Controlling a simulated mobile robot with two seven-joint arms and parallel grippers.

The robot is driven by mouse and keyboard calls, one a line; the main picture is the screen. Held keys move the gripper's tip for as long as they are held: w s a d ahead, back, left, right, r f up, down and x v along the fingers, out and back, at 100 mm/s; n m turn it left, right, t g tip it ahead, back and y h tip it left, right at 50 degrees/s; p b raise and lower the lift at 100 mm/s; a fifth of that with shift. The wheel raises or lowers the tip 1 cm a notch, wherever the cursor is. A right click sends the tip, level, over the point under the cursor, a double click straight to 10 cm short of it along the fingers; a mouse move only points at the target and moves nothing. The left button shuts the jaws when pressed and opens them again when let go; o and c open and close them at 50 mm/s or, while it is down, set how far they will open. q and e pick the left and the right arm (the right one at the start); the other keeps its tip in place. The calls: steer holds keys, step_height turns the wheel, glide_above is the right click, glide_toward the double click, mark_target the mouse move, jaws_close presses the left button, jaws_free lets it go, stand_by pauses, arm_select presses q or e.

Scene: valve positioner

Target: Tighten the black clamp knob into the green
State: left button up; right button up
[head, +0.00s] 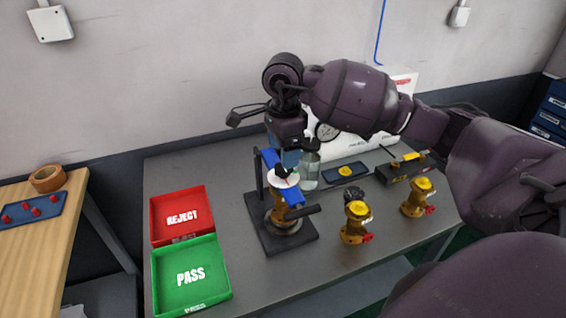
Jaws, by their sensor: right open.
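A test stand with a black base (268,238) stands on the grey table and holds a brass valve (279,215). A blue bar (294,194) crosses above the valve, with a round white dial (287,180) in its middle. A little green and red shows on the dial, too small to read. A dark piece lies over the dial's centre; I cannot tell knob from fingertip there. A black bar (303,212) sticks out to the right of the valve. My right gripper (284,165) is open, pointing down just above the dial; contact cannot be made out. My left gripper is out of view.
A red REJECT tray (182,190) and green PASS tray (215,250) lie left of the stand. Two brass valves (355,222) (419,197) stand to the right.

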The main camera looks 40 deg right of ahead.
mark_target(283, 172)
steer(key=shift+f, duration=2.15)
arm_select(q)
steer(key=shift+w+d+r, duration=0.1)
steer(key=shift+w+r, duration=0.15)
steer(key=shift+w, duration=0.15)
arm_select(e)
steer(key=c, duration=0.9)
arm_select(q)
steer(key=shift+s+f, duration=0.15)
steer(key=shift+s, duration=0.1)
arm_select(e)
steer(key=shift+c, duration=0.2)
